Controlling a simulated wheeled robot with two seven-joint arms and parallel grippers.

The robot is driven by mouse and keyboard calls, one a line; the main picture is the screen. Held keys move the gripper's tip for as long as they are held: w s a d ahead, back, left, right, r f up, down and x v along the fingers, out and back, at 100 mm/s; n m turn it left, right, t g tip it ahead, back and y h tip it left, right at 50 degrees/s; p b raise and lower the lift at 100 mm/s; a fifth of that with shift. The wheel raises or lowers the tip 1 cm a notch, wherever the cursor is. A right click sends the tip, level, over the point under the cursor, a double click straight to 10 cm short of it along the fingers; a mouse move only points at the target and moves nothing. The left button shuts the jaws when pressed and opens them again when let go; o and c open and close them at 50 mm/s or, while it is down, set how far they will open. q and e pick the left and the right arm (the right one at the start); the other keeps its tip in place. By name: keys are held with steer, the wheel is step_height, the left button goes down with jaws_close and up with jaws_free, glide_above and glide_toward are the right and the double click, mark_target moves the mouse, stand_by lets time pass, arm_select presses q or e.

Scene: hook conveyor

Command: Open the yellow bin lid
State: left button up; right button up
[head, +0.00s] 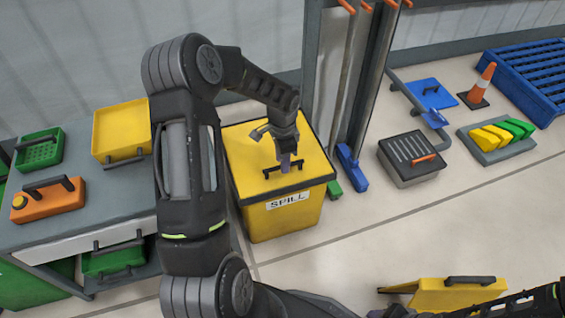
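The yellow bin (283,219) stands on the floor near the middle of the head view, with a "SPILL" label on its front. Its yellow lid (243,159) lies flat on top with a dark rim and looks closed. A black handle (310,182) sits near the lid's front edge. My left gripper (286,166) points down over the lid, right at the handle; its fingertips overlap the handle in the picture. Whether the fingers are closed on it is too small to tell. My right gripper does not show; only a dark arm part appears at the lower right.
A grey bench (118,205) with a yellow tray (122,128), a green basket (39,149) and an orange case (47,199) stands at left. A blue brush (352,167) and grey box (409,160) are right of the bin. A yellow panel (445,295) is at front right.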

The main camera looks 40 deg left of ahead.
arm_select(q)
steer(key=shift+f, duration=0.3)
jaws_close()
stand_by(1.3)
